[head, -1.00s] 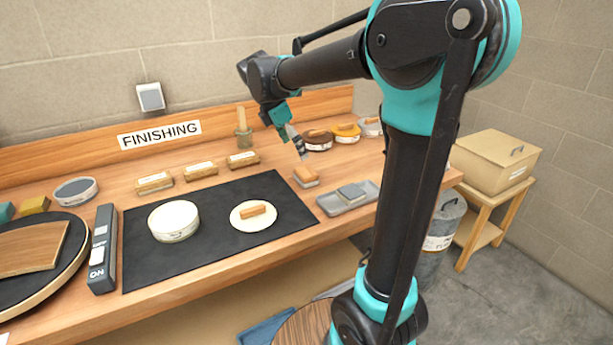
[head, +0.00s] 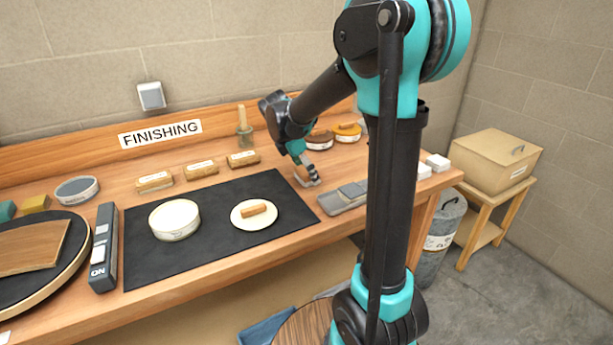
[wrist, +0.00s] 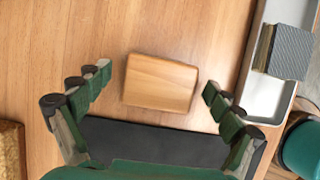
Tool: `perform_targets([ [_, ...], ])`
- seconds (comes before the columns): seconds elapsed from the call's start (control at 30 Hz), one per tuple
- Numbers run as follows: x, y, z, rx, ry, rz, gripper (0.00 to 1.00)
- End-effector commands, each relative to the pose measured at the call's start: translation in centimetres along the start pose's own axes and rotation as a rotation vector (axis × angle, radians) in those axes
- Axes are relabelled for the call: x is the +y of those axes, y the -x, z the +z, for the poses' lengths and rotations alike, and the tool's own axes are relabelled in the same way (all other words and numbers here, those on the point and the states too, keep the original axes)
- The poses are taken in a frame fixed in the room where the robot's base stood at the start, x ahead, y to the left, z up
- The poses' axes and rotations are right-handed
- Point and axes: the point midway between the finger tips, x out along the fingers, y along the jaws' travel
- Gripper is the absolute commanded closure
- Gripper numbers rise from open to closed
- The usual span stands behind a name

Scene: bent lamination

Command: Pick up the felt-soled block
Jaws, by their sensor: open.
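The felt-soled block, a small wooden block (wrist: 160,84), lies on the bench top in the middle of the wrist view, its wood top facing me. Its sole is hidden from above. My gripper (wrist: 157,79) is open, with one green-padded finger on each side of the block and visible gaps between. In the head view my gripper (head: 307,176) is low at the block's place, right of the black mat, and covers most of the block. Whether the fingertips reach bench height is unclear.
A grey tray (head: 330,206) holding a grey block (wrist: 289,53) is close on the right. The black mat (head: 232,234) bears a white round tub (head: 174,220) and a pale disc with a wooden block.

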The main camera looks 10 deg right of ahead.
Motion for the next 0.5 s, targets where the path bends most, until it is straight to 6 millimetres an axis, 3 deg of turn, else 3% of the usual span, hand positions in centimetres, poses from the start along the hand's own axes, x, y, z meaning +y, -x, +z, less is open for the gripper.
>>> perform_targets([
  [0.17,0.01,0.01,0.01,0.0,0.0,0.0,0.08],
  [0.5,0.02,0.03,0.01,0.0,0.0,0.0,0.5],
])
